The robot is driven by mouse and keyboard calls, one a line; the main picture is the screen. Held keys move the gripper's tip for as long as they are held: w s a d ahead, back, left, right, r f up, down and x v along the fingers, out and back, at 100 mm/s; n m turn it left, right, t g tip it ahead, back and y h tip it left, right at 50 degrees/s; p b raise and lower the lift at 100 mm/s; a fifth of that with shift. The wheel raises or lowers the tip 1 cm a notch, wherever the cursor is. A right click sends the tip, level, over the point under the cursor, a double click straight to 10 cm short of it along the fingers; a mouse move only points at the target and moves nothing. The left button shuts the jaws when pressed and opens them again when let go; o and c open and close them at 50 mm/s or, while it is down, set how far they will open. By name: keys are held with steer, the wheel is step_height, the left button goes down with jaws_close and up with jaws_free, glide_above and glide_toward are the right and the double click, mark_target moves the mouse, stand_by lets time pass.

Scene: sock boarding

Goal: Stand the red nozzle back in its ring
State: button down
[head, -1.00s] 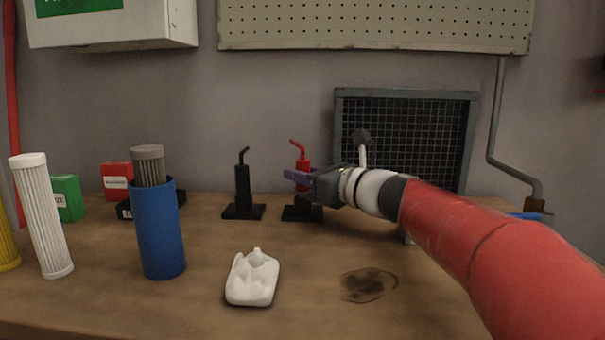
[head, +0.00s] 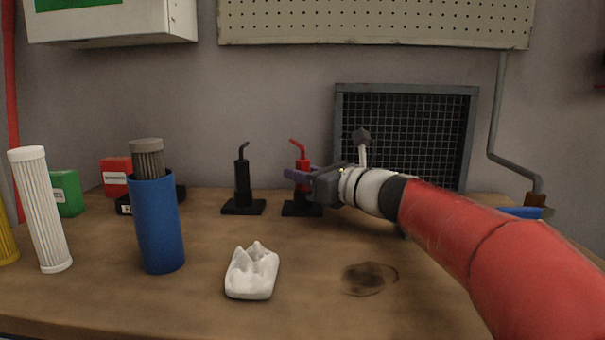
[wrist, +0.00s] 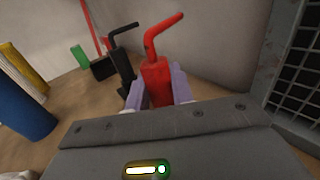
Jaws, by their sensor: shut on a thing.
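The red nozzle (head: 301,160) has a bent tip and stands upright at a black base with a square foot (head: 302,209), near the back of the bench. My gripper (head: 300,178) reaches in from the right and is shut on the nozzle's body. In the wrist view the nozzle (wrist: 157,80) rises between the two purple fingers (wrist: 158,90), which touch its sides. The ring and the nozzle's lower end are hidden by the gripper, so I cannot tell how fully it is seated.
A black nozzle (head: 242,180) stands in its own base just left. A blue cylinder (head: 157,225) with a grey filter and a white filter (head: 40,210) stand further left. A crumpled white cloth (head: 252,272) lies in front. A mesh panel (head: 405,135) stands behind my arm.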

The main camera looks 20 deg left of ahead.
steer(key=c, duration=1.1)
jaws_free()
